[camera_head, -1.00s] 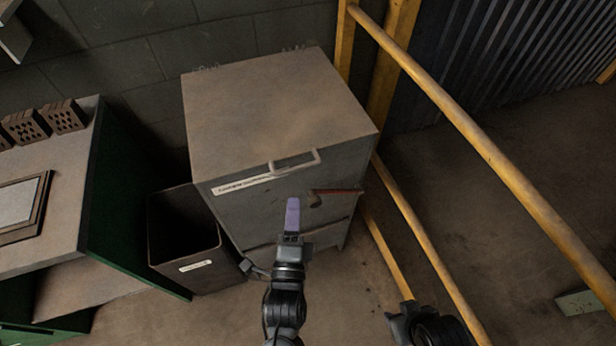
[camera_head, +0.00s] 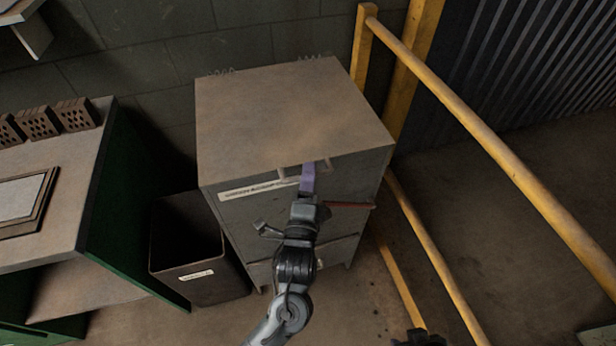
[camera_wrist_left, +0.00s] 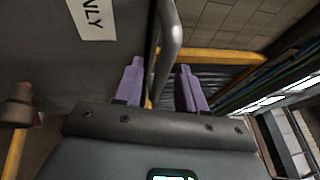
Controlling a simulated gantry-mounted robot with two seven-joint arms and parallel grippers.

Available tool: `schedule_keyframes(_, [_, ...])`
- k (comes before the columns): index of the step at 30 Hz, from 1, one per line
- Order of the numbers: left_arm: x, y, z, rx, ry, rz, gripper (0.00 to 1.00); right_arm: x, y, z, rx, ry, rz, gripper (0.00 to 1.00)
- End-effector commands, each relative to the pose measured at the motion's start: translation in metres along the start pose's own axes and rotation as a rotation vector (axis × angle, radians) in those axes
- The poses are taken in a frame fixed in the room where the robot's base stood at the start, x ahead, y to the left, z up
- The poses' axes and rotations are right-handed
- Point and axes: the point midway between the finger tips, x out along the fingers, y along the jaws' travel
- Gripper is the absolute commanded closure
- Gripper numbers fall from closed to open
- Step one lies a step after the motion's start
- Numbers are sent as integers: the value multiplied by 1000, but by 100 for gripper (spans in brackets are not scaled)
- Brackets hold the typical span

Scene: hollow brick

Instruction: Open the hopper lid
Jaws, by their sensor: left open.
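The hopper is a grey cabinet with a flat, dusty lid (camera_head: 290,115) that lies closed on top. Its bar handle (camera_head: 284,173) is at the front edge, partly hidden by my left gripper (camera_head: 309,179). In the left wrist view, the open purple fingers stand on either side of the handle bar (camera_wrist_left: 170,38), with gaps visible. I cannot tell whether either finger touches it. A dark part of my right arm shows at the bottom edge of the head view; its jaws cannot be made out.
A red lever (camera_head: 348,205) sticks out of the hopper front below the handle. A dark open bin (camera_head: 190,262) stands left of the hopper, beside a green bench with bricks (camera_head: 40,122). Yellow railings (camera_head: 490,150) run along the right.

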Motion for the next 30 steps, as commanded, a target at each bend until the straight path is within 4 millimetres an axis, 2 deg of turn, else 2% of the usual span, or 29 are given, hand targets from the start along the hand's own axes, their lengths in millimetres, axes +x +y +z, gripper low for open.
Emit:
schedule_keyframes(4, [6, 0, 0, 0, -1, 0, 60, 2, -1, 0, 3, 0, -3, 57])
schedule_keyframes(12, [7, 0, 0, -1, 0, 1, 60, 1, -2, 0, 8, 1, -7, 57])
schedule_keyframes(20, [7, 0, 0, 0, 0, 1, 98, 1, -3, 0, 10, 1, -8, 57])
schedule_keyframes(30, [7, -1, 1, -1, -1, 1, 100, 1, -2, 0, 7, 1, -7, 57])
